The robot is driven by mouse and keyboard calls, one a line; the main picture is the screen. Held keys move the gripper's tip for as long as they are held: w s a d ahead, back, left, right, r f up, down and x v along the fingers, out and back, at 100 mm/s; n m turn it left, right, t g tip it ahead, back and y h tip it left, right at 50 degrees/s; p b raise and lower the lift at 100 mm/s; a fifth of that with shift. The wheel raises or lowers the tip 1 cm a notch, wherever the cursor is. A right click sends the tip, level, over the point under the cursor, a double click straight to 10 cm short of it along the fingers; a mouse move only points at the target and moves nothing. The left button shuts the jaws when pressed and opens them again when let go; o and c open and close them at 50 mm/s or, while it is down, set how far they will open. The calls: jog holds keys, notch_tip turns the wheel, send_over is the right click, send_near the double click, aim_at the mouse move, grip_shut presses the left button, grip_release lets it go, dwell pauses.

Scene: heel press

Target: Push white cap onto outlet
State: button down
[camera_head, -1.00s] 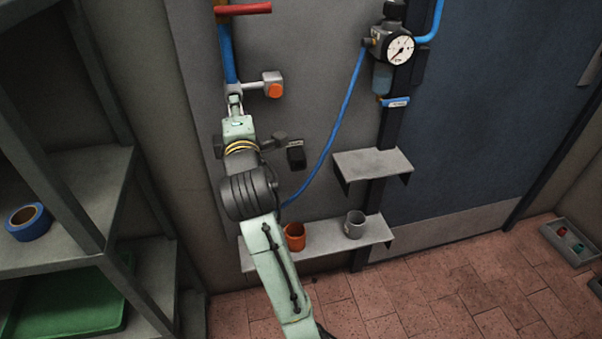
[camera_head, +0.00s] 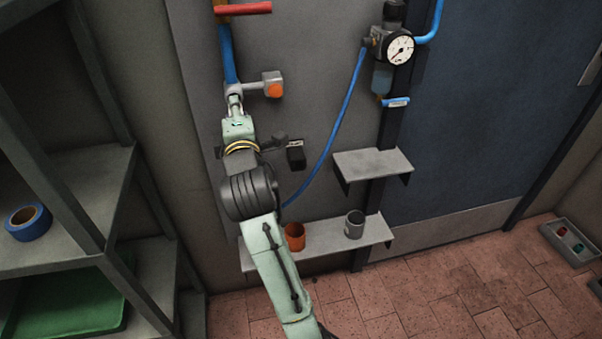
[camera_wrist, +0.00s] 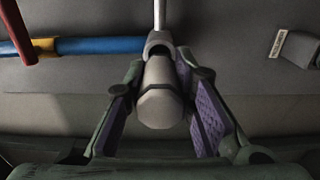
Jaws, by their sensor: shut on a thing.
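The white cap (camera_wrist: 160,100) appears as a pale grey-white cylinder with a faceted end facing the wrist camera. My gripper (camera_wrist: 164,88) has a purple-padded finger on each side of it and is shut on it. Beyond the cap, the grey outlet fitting (camera_wrist: 157,42) sits at the end of the blue pipe (camera_wrist: 95,46). The cap lines up with the fitting and its far end meets or overlaps it; how deep it sits cannot be told. In the head view my gripper (camera_head: 236,102) is just below the pipe's lower end, and its fingers mostly hide the cap.
A box with an orange button (camera_head: 274,90) is close right of the fitting. A red handle (camera_head: 245,8) is above. A pressure gauge (camera_head: 400,49) and blue hose (camera_head: 340,120) are right. A low shelf holds an orange cup (camera_head: 295,238) and a grey cup (camera_head: 355,224).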

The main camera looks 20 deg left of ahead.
jog(key=shift+x, duration=1.45)
jog(key=c, duration=1.3)
grip_release()
